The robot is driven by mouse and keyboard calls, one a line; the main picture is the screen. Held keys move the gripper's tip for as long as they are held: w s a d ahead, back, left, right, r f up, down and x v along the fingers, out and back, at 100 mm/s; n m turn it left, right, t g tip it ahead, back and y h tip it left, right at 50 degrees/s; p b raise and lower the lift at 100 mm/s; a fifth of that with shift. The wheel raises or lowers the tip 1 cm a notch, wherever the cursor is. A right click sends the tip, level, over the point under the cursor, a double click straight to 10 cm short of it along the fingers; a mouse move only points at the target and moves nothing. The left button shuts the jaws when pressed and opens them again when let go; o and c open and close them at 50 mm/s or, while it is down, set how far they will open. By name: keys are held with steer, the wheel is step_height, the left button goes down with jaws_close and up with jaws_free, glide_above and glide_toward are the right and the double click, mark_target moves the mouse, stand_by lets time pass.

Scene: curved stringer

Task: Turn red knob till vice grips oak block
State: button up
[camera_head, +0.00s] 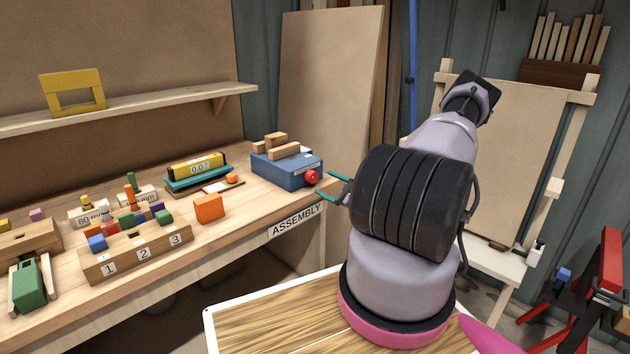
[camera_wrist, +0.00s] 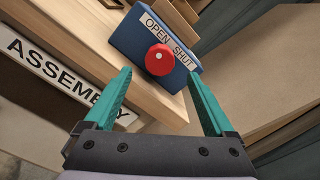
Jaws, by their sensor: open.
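The red knob (camera_head: 312,177) is on the front face of the blue vice (camera_head: 285,171), near the right end of the bench. In the wrist view the knob (camera_wrist: 159,60) lies beyond my fingertips, roughly between them, under a label reading OPEN and SHUT. Pale wooden blocks (camera_head: 284,151) sit on top of the vice; I cannot tell which is the oak block or whether it touches the jaws. My gripper (camera_head: 324,185) is open and empty, its teal fingers pointing at the knob. It also shows in the wrist view (camera_wrist: 160,80), apart from the knob.
The bench edge carries an ASSEMBLY sign (camera_head: 296,221) below and left of my gripper. An orange block (camera_head: 208,208), a teal-and-yellow device (camera_head: 196,170) and a numbered wooden rack (camera_head: 138,249) stand left of the vice. A tall board (camera_head: 330,85) leans behind.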

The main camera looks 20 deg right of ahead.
mark_target(314, 179)
steer(key=x, duration=0.6)
steer(key=shift+w+a, duration=0.15)
steer(key=shift+w, duration=0.25)
steer(key=c, duration=1.4)
